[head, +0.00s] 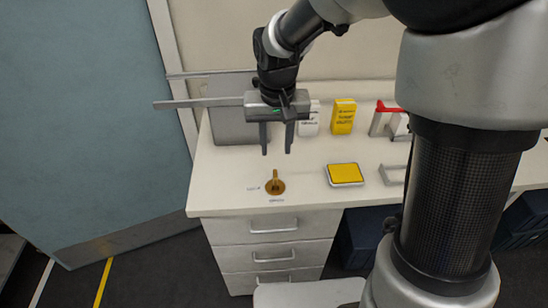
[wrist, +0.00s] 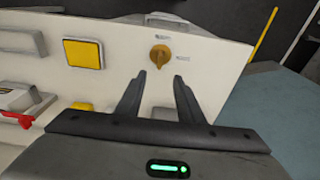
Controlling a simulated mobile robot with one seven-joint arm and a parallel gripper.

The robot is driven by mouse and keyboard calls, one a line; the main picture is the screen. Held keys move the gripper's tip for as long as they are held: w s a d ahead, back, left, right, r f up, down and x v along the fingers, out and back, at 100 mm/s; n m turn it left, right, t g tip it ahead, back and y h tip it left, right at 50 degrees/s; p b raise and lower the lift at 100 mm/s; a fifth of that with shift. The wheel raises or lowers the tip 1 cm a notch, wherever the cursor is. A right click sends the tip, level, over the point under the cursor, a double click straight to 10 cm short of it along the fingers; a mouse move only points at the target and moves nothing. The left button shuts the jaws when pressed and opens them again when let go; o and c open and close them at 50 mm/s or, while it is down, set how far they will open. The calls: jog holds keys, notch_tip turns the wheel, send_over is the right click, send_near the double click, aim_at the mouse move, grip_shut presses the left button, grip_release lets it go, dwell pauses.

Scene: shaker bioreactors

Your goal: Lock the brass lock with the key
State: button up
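The brass lock (head: 275,187) is a round brass piece set on the white counter top near its front edge, with small printed labels beside it. A brass key (head: 275,176) appears to stand up in it. In the wrist view the lock (wrist: 160,58) lies just beyond the fingertips, with the key seen end-on. My gripper (head: 276,152) points down above and behind the lock, apart from it. Its two fingers are spread with nothing between them, as the wrist view (wrist: 160,76) also shows.
A yellow-topped square pad (head: 345,174) lies right of the lock. Yellow (head: 343,117) and white (head: 309,119) boxes stand at the back. A red-handled item (head: 388,108) stands farther right. A grey handle-like bracket (head: 393,175) sits near the pad. Drawers (head: 272,226) are below; a blue door (head: 90,120) is left.

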aim_at(275, 173)
jog(key=f, duration=0.4)
jog(key=w+f, duration=0.1)
jog(key=f, duration=0.7)
jog(key=shift+w+f+b, duration=0.25)
jog(key=shift+b, duration=0.1)
grip_shut()
